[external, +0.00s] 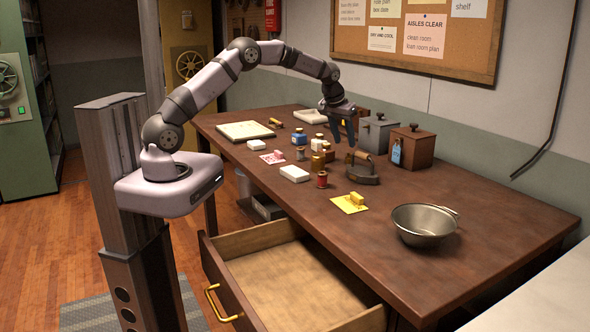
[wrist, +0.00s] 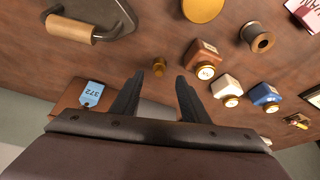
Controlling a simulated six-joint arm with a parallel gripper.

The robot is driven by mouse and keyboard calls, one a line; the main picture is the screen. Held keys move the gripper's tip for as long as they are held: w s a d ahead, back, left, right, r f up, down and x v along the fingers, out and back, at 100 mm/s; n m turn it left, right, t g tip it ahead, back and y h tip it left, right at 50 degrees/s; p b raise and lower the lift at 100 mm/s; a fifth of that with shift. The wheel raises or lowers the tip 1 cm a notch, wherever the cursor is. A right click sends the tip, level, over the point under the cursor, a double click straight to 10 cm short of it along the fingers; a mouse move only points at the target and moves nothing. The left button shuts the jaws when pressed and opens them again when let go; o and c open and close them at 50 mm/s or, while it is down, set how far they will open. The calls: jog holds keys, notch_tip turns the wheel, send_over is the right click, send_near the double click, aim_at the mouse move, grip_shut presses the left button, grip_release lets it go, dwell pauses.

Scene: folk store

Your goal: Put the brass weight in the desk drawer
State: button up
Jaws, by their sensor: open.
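My gripper (external: 344,132) is open and empty, pointing down above the back middle of the desk.
A flat iron (external: 362,176) and wooden box with blue tag (external: 418,151) stand close to my gripper. A gold round item (wrist: 202,8), small bottles (wrist: 228,88) and a spool (external: 322,180) are nearby. A metal bowl (external: 423,226) sits near the right edge.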

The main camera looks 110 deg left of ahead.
jog(key=shift+b+v, duration=0.3)
jog(key=shift+v, duration=2.05)
jog(key=w+d+f+m+h, duration=0.1)
jog(key=d+m, duration=0.2)
jog(key=d, duration=1.1)
jog(key=w+d+f+m+h, duration=0.1)
jog(key=d+f+m+h, duration=0.15)
jog(key=d, duration=1.15)
jog(key=s+d+f+m+g, duration=0.1)
jog(key=s+d+f+m, duration=0.1)
jog(key=s+d, duration=0.6)
jog(key=s+d+f+m+g, duration=0.1)
jog(key=s+d+f+m, duration=0.2)
jog(key=s+d, duration=0.6)
jog(key=d+m, duration=0.2)
jog(key=d, duration=0.1)
jog(key=shift+s+h, duration=0.2)
jog(key=shift+h, duration=0.15)
jog(key=shift+s+f, duration=0.1)
jog(key=shift+c, duration=1.1)
